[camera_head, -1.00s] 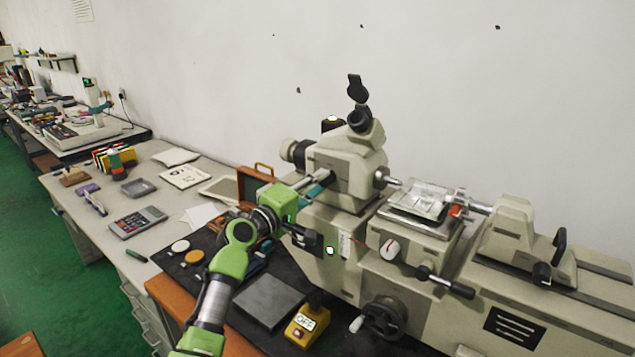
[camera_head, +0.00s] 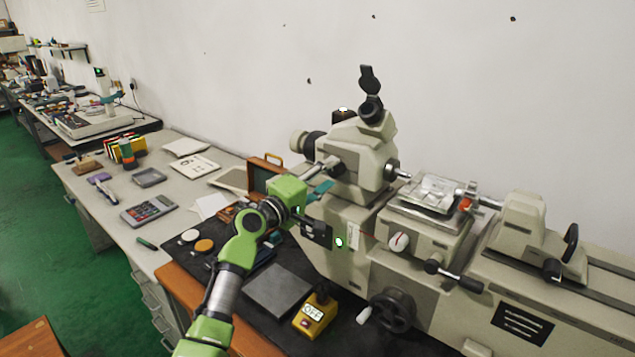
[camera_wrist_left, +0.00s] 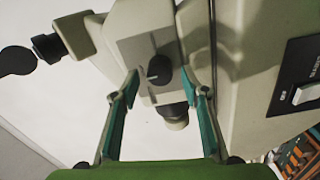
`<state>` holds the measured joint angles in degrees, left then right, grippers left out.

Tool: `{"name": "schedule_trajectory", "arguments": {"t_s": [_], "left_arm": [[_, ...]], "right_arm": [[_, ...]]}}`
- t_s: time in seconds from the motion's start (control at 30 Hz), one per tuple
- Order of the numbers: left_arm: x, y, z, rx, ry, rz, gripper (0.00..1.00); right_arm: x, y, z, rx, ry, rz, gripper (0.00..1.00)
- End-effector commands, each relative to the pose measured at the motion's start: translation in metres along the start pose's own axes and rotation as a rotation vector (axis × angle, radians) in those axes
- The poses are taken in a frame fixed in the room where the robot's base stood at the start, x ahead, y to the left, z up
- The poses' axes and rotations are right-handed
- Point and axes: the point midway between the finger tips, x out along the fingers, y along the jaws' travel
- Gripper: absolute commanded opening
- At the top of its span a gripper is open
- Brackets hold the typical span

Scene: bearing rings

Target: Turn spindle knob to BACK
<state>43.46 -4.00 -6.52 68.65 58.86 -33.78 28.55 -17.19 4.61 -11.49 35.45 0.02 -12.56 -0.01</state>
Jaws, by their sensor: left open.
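The spindle knob, a black round knob with a pale pointer line (camera_wrist_left: 158,70), sits on a grey plate on the machine's beige head. In the head view my gripper and the head's housing (camera_head: 350,150) hide it. My left gripper (camera_head: 322,178) is open at the left side of that housing. In the left wrist view its two teal-lined fingers (camera_wrist_left: 158,84) point toward the knob, one on each side, with gaps between them and the knob. The pointer points up in that view; I cannot read any label. My right gripper is not in view.
A yellow OFF box (camera_head: 315,312) and grey plate (camera_head: 277,291) lie in front. A wooden case (camera_head: 262,172) stands behind my gripper.

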Motion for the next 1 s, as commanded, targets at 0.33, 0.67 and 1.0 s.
{"name": "schedule_trajectory", "arguments": {"t_s": [0.33,0.67,1.0], "left_arm": [[-0.048,-0.002,-0.001,0.002,0.003,-0.002,0.41],[-0.104,-0.001,-0.001,0.0,0.002,-0.001,0.41],[-0.118,-0.001,0.0,-0.001,0.001,-0.001,0.41]], "right_arm": [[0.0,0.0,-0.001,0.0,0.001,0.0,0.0],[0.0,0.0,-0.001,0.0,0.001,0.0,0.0],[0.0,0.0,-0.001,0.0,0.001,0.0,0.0]]}}
